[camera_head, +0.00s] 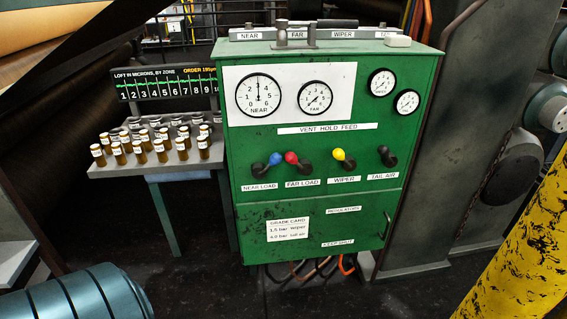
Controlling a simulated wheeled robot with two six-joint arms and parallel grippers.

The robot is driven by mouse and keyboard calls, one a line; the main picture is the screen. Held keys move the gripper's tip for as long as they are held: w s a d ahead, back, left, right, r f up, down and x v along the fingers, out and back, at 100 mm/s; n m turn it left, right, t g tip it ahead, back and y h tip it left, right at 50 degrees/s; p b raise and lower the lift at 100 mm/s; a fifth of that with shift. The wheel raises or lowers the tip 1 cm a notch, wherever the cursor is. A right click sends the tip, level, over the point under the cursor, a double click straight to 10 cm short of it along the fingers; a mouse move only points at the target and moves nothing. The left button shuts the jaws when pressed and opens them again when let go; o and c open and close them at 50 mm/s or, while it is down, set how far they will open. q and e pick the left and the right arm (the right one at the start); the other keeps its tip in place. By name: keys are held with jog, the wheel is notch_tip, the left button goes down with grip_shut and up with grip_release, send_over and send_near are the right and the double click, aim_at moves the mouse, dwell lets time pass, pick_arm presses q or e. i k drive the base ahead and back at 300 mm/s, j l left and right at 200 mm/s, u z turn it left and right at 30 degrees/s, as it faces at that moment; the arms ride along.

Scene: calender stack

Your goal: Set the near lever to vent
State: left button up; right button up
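The near lever (275,158), above the NEAR LOAD label (260,187), has a blue ball knob tilted up and to the right of its black hub (258,169). It is on the front of a green cabinet (285,231). A VENT HOLD FEED strip (327,128) is above the lever row. The NEAR gauge (258,95) has its needle pointing about straight up. Neither of my grippers shows in the head view.
Beside it are the red FAR LOAD lever (291,157), yellow WIPER lever (339,154) and black TAIL AIR lever (384,150). A shelf (110,168) with several small bottles stands left. A yellow post (525,255) stands right. The space before the cabinet is clear.

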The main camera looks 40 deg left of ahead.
aim_at(275, 158)
jog(key=u, duration=1.4)
